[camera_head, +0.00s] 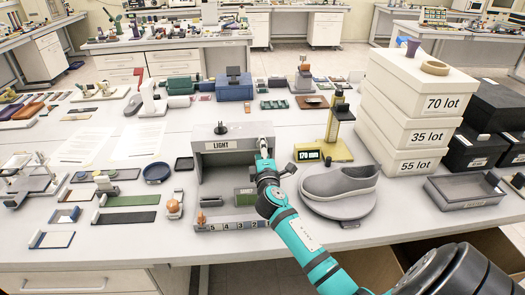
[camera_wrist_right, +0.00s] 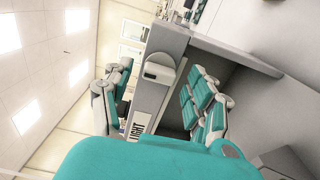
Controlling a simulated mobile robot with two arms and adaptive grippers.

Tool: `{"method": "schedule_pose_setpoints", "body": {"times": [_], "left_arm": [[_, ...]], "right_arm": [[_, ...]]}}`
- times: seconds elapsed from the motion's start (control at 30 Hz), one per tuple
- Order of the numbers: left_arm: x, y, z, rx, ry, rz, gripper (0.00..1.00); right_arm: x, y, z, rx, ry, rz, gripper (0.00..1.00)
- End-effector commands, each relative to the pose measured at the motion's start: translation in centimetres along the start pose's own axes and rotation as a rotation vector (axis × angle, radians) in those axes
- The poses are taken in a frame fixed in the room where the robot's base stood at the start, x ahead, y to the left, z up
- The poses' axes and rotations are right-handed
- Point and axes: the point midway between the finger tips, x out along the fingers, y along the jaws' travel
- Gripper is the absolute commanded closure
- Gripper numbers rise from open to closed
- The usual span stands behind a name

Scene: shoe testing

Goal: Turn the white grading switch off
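The grey box with the LIGHT label (camera_head: 210,131) stands in the middle of the table, open at the front. The white switch (camera_wrist_right: 153,71) sits on a rounded grey plate on the box's front strip, beside the label, in the right wrist view. My right gripper (camera_head: 264,146) is at the right end of that strip and hides the switch in the head view. In the right wrist view my gripper (camera_wrist_right: 164,88) is open, with its fingers apart on either side of the strip and nothing held. I cannot tell whether they touch it. My left gripper is not in view.
A grey shoe (camera_head: 340,182) on a round stand and a yellow gauge (camera_head: 328,149) are right of my arm. White lot boxes (camera_head: 408,118) are stacked farther right. A numbered block (camera_head: 231,224) lies in front of the box. Papers (camera_head: 138,140) lie at left.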

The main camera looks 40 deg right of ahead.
Motion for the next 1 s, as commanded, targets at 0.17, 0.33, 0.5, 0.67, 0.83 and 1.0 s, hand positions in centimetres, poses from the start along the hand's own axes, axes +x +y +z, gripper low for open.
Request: {"method": "schedule_pose_setpoints", "body": {"times": [0.17, 0.33, 0.5, 0.67, 0.83, 1.0], "left_arm": [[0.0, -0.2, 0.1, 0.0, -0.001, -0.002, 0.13], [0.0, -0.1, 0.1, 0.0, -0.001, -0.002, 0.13], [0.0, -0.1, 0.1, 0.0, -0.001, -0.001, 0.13], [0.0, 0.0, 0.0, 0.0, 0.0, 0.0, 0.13], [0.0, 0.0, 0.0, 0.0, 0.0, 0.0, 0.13], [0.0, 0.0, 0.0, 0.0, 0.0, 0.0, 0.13]], "right_arm": [[-0.1, 0.0, 0.0, 0.002, 0.0, 0.001, 0.42], [-1.6, -0.1, -0.1, 0.002, 0.002, -0.001, 0.42], [-5.2, -0.1, 0.0, 0.003, 0.001, -0.001, 0.42], [-8.6, -0.1, 0.0, 0.002, 0.0, -0.003, 0.42], [-11.0, -0.1, 0.0, 0.001, 0.0, -0.001, 0.42], [-12.0, 0.0, 0.0, 0.001, 0.0, 0.0, 0.42]]}}
